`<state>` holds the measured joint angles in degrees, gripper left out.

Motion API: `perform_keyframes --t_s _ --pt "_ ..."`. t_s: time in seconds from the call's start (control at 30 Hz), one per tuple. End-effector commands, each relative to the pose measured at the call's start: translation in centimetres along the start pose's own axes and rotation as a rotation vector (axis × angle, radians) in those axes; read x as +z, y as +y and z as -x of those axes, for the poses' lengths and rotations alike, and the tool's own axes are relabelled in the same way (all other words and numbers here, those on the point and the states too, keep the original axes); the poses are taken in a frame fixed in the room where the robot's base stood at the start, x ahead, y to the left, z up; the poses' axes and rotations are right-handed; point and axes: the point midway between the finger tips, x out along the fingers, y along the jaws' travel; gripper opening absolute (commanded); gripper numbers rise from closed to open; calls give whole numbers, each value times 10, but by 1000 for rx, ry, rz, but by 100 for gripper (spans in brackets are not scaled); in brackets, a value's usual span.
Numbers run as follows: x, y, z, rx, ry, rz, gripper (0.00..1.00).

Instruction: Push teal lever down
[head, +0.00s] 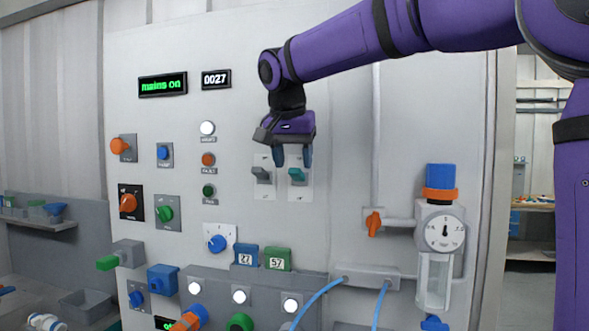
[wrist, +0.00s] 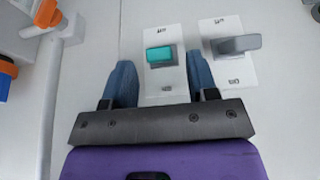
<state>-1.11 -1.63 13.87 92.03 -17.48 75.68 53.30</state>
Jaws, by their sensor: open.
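The teal lever (head: 296,174) is on a white plate on the upright panel, right of a grey lever (head: 262,174). In the wrist view the teal lever (wrist: 160,54) lies between the tips of my gripper's two blue fingers, and the grey lever (wrist: 236,44) is to its right. My gripper (head: 293,156) is open and empty at the teal lever, with gaps between fingers and lever in the wrist view. I cannot tell how far the fingertips are from the panel.
An orange valve handle (head: 373,223) and a round gauge (head: 444,232) are at the right. A blue block (head: 246,255) and a green block (head: 278,258) stand below the levers. Knobs and buttons fill the panel's left. A lit display (head: 162,84) reads "mains on".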

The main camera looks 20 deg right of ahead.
Motion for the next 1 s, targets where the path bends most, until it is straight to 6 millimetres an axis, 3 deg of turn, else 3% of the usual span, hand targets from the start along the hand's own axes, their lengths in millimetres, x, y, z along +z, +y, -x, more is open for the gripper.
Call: perform_keyframes --t_s 0.2,0.57,0.8,1.0 --pt "0 0 -21 0 1 0 53" --pt "0 0 -26 -1 1 0 53" --pt "0 0 -26 -1 1 0 4" --pt "0 0 -26 -1 10 0 4"
